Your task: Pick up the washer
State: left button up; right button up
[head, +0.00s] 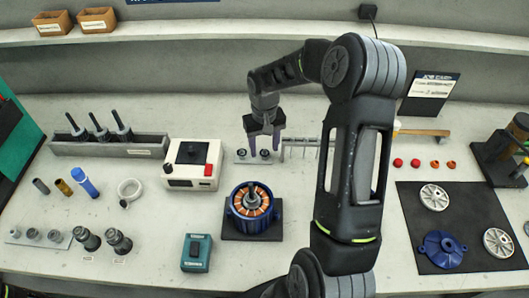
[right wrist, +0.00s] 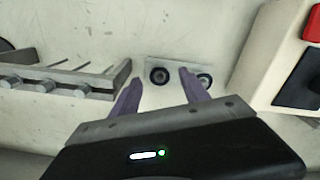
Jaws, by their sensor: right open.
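Two small dark ring-shaped parts, which look like washers, stand on a small light plate (head: 252,161) in the middle of the bench. In the head view, the left one (head: 240,154) is beside my right gripper (head: 264,147) and the other (head: 264,154) shows between its fingertips. In the right wrist view, one washer (right wrist: 159,76) appears between the open purple fingers and the other (right wrist: 204,80) is partly behind the right finger. My right gripper is open and empty, pointing down. I cannot tell its exact height above the plate. My left gripper is not in view.
A metal pin rack (head: 305,145) stands close beside the plate; it also shows in the right wrist view (right wrist: 60,75). A white box with a red button (head: 192,165) is on the other side. A motor stator (head: 252,208) stands in front.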

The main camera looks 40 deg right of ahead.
jog(key=shift+f, duration=0.2)
jog(key=shift+c, duration=0.5)
jog(key=c, duration=1)
jog(key=shift+r+p, duration=0.3)
jog(key=shift+r, duration=0.15)
jog(key=shift+r+b, duration=0.3)
jog(key=shift+b, duration=0.05)
notch_tip(320, 180, up, 9)
jog(key=b, duration=0.1)
